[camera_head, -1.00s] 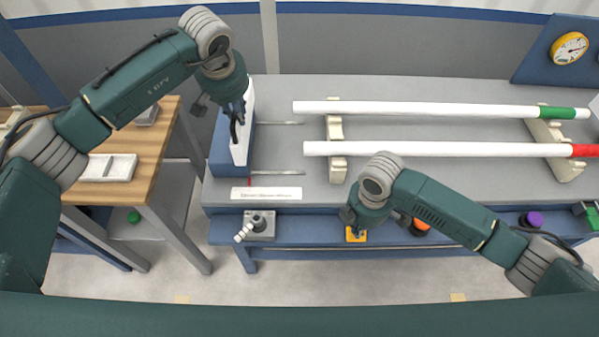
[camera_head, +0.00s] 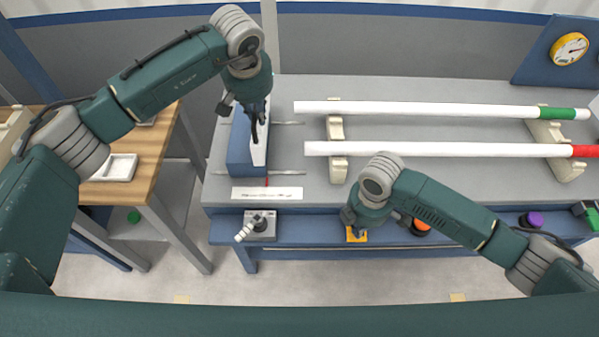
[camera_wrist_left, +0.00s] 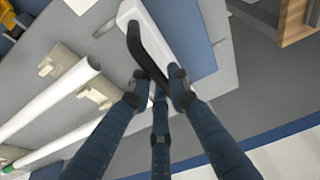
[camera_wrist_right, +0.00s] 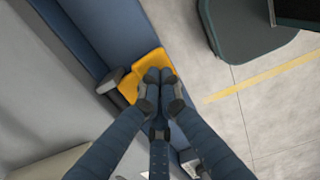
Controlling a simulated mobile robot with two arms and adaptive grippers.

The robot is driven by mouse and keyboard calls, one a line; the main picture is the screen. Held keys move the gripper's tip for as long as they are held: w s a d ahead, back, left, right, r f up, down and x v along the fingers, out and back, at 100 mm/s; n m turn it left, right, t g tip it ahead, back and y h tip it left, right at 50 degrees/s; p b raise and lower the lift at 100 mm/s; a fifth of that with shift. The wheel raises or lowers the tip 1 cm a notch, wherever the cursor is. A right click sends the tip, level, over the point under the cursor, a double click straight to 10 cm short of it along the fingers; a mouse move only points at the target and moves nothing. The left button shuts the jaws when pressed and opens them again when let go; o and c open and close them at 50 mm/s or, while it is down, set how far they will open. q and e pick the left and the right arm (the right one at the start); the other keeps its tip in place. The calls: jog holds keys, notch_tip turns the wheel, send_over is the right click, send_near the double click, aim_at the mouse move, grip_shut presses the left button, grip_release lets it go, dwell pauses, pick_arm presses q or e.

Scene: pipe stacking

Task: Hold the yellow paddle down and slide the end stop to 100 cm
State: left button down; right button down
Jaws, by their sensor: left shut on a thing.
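The end stop is a blue block (camera_head: 240,150) with a white face and a black handle, on rails at the left of the bench. In the left wrist view its white face (camera_wrist_left: 165,38) and black handle (camera_wrist_left: 139,50) show. My left gripper (camera_head: 256,122) is shut on the handle. A red pointer (camera_head: 267,181) on the stop is above a white scale strip (camera_head: 267,194), whose figures are too small to read. The yellow paddle (camera_head: 356,238) is at the bench front. My right gripper (camera_wrist_right: 160,75) has its fingertips together at the paddle (camera_wrist_right: 148,64), seemingly touching it.
Two white pipes, one green-banded (camera_head: 430,109) and one red-banded (camera_head: 430,149), lie on cream supports right of the stop. A small lever unit (camera_head: 260,226) is left of the paddle; an orange button (camera_head: 421,226) is right of it. A yellow gauge (camera_head: 569,49) hangs back right.

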jog(key=shift+s+f, duration=0.2)
pick_arm(q)
jog(key=shift+w+d+r, duration=0.1)
jog(key=shift+d, duration=1.15)
jog(key=shift+w+d, duration=0.1)
jog(key=shift+d, duration=1.1)
pick_arm(e)
jog(key=shift+w+r, duration=0.2)
jog(key=shift+r, duration=1.95)
pick_arm(q)
jog(key=c, duration=1.7)
grip_release()
jog(key=shift+o, duration=0.9)
jog(key=shift+f, duration=0.2)
pick_arm(e)
jog(key=shift+w, duration=0.15)
pick_arm(q)
jog(key=shift+s, duration=0.1)
jog(key=v, duration=0.7)
